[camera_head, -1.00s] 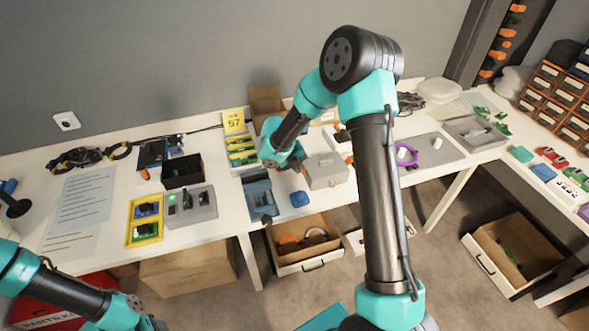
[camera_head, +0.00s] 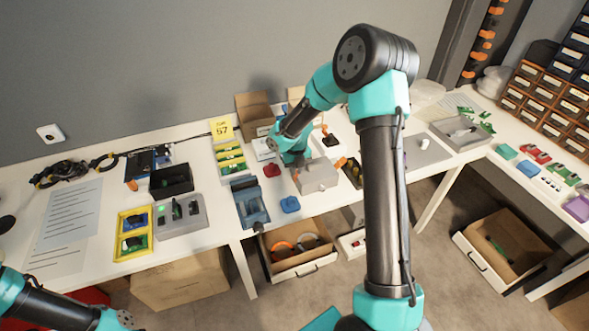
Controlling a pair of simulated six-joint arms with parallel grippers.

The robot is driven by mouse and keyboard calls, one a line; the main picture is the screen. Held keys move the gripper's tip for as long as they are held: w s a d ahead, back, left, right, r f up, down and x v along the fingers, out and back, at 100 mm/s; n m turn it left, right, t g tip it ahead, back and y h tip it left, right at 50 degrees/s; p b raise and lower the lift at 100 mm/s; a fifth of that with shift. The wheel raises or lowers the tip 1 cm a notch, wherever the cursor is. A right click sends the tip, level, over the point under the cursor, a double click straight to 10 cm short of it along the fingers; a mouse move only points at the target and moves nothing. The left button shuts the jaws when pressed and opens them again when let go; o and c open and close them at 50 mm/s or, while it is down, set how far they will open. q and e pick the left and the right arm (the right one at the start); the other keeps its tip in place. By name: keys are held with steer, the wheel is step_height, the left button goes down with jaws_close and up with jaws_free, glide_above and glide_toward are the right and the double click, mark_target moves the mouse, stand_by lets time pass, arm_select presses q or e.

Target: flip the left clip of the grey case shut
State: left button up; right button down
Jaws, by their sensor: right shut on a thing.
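The grey case (camera_head: 319,178) sits on the white table near its front edge, right of the middle, with its lid looking down flat. My right gripper (camera_head: 296,171) reaches down to the left side of the case from behind. It is shut on the left clip, a small orange spot there; the fingers hide most of it, so the clip's angle cannot be told. My left arm (camera_head: 50,309) is low at the left edge, far from the case; its gripper (camera_head: 124,319) is small and its jaws are unclear.
A blue clamp-like tool (camera_head: 251,206) and a blue piece (camera_head: 290,204) lie left of the case. A red piece (camera_head: 271,170) lies behind them. An open drawer (camera_head: 297,262) is below the table edge. My right upper arm covers the table just right of the case.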

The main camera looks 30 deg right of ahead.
steer(key=c, duration=1.2)
jaws_free()
steer(key=shift+r, duration=0.15)
step_height(320, 180, up, 17)
steer(key=shift+d, duration=0.15)
